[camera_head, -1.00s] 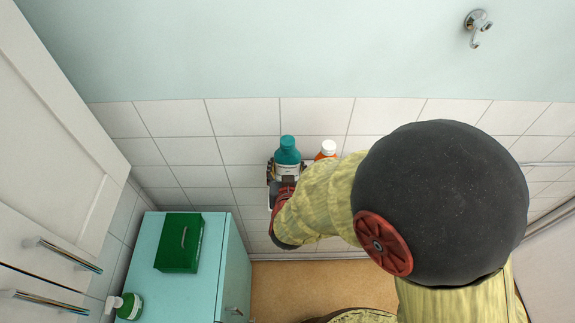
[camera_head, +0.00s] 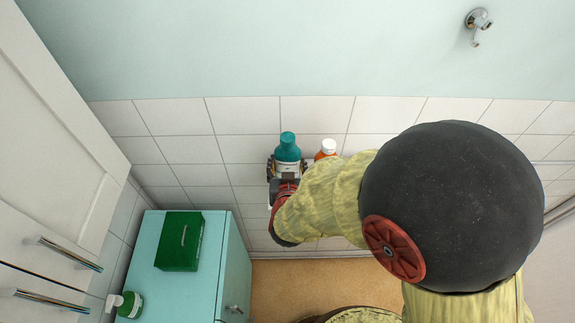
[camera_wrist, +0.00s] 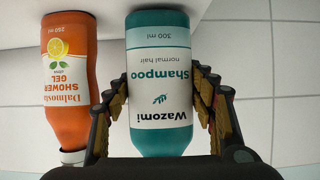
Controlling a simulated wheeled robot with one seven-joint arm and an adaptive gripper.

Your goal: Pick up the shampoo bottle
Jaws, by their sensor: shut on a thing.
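The shampoo bottle is teal with a white label. In the head view the bottle (camera_head: 287,148) stands upright near the tiled wall, its lower part hidden by my gripper. In the wrist view the bottle (camera_wrist: 159,75) appears upside down, with the "Shampoo" label facing me. My gripper (camera_wrist: 168,100) is shut on the bottle, one finger on each side of it. The gripper also shows in the head view (camera_head: 287,172), in front of the bottle. Whether the bottle's base touches a surface is hard to tell.
An orange shower gel bottle (camera_wrist: 68,85) with a white cap stands close beside the shampoo; it also shows in the head view (camera_head: 327,148). A teal cabinet (camera_head: 236,265) at lower left carries a green box (camera_head: 180,242) and a green pump bottle (camera_head: 130,305).

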